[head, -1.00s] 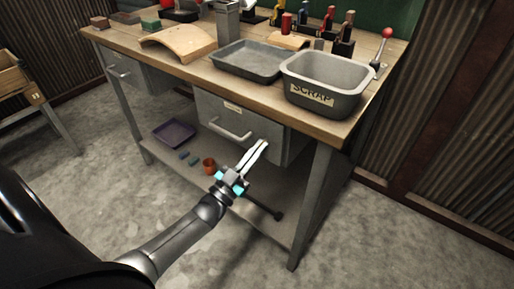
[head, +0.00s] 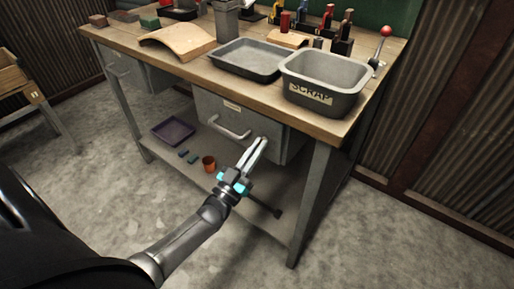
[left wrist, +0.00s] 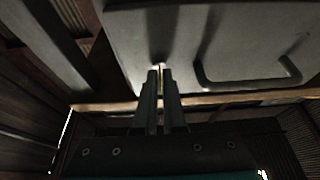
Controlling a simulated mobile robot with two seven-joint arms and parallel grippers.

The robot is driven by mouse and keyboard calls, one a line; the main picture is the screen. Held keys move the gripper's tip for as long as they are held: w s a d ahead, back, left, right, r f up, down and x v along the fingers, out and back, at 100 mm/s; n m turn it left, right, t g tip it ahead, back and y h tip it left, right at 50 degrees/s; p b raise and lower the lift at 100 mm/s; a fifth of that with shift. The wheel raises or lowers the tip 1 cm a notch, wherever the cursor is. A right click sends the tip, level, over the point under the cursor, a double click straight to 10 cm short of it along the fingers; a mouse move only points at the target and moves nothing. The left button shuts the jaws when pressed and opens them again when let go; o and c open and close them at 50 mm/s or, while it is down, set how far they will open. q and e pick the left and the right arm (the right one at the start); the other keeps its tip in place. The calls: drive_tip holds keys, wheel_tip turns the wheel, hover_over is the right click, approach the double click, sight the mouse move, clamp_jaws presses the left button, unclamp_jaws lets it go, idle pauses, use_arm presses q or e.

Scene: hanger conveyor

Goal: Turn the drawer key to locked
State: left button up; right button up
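The grey drawer (head: 238,120) hangs under the workbench top, with a bar handle (head: 229,127) on its front. It looks shut. In the left wrist view the drawer front (left wrist: 128,40) fills the top, with its handle (left wrist: 245,75) at the right. The small key (left wrist: 161,68) shows as a bright brassy sliver at the fingertips. Its turn angle cannot be made out. My left gripper (head: 261,143) is at the right part of the drawer front; its fingers (left wrist: 160,72) are a narrow gap apart, around the key. Contact with the key cannot be told. My right gripper is out of view.
A grey scrap bin (head: 325,100) and a shallow tray (head: 245,75) stand on the bench (head: 180,70) above. The bench leg (head: 313,205) is right of my left gripper. The lower shelf holds a purple tray (head: 173,131) and an orange cup (head: 209,163).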

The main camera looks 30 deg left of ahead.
use_arm(q)
drive_tip(key=o, duration=0.3)
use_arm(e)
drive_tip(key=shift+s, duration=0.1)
use_arm(q)
drive_tip(key=shift+o, duration=0.2)
drive_tip(key=v, duration=1.5)
drive_tip(key=shift+s, duration=0.2)
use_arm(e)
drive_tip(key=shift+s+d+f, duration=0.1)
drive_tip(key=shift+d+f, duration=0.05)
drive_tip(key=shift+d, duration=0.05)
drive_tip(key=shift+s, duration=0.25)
